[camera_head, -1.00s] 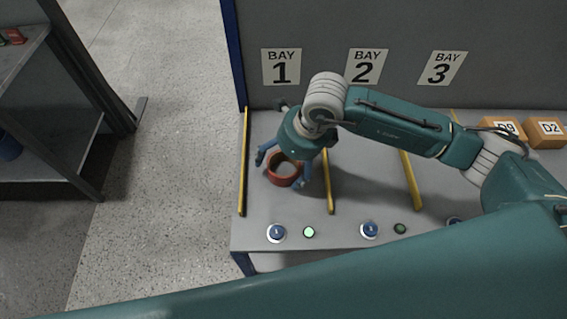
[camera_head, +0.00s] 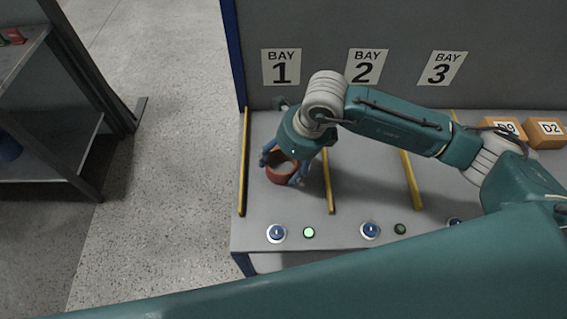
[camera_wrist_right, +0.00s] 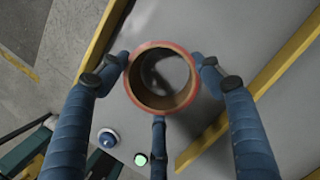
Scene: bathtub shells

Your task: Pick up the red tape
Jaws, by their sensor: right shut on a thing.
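The red tape (camera_head: 282,178) is a short, wide ring lying in the bay under the "BAY 1" sign in the head view. In the right wrist view the red tape (camera_wrist_right: 136,92) shows its red rim, tan inner wall and open centre. My right gripper (camera_head: 284,167) is closed around it, with blue fingers touching its outer sides. In the wrist view the gripper (camera_wrist_right: 160,85) has fingers on the left, right and bottom of the ring. I cannot tell any gap between the tape and the bench. My left gripper is out of view.
Yellow dividers (camera_head: 327,180) separate the bays on the grey bench (camera_head: 370,190). Blue buttons (camera_head: 276,232) and green lights (camera_head: 309,232), the first one lit, line the front edge. Orange boxes (camera_head: 546,133) stand at the right. A dark shelf (camera_head: 50,165) stands at the left.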

